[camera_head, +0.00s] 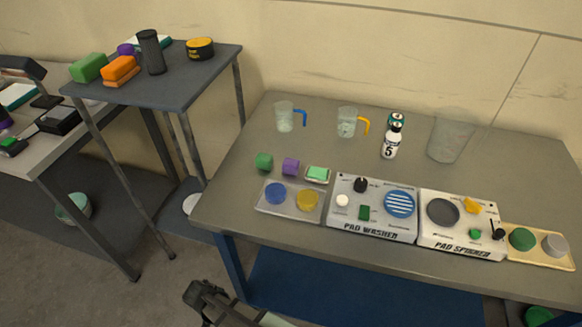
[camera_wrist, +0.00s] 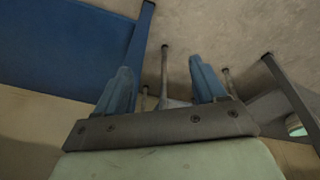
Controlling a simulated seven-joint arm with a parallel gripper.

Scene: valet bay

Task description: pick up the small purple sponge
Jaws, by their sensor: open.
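A small purple sponge (camera_head: 290,166) sits on the grey table's left part in the head view. A small green sponge (camera_head: 264,161) is just left of it, and a white and green block (camera_head: 317,174) is just right of it. My gripper shows at the bottom of the head view (camera_head: 204,298), low in front of the table and well away from the purple sponge. In the wrist view my gripper (camera_wrist: 162,85) has its two blue fingers apart with nothing between them. The purple sponge is not in the wrist view.
A clear tray (camera_head: 262,207) with blue and yellow pads lies in front of the sponges. The pad washer (camera_head: 374,226) and pad spinner (camera_head: 462,243) stand right of it. Measuring jugs (camera_head: 284,118) (camera_head: 346,122) stand behind. A smaller grey table (camera_head: 180,92) stands left.

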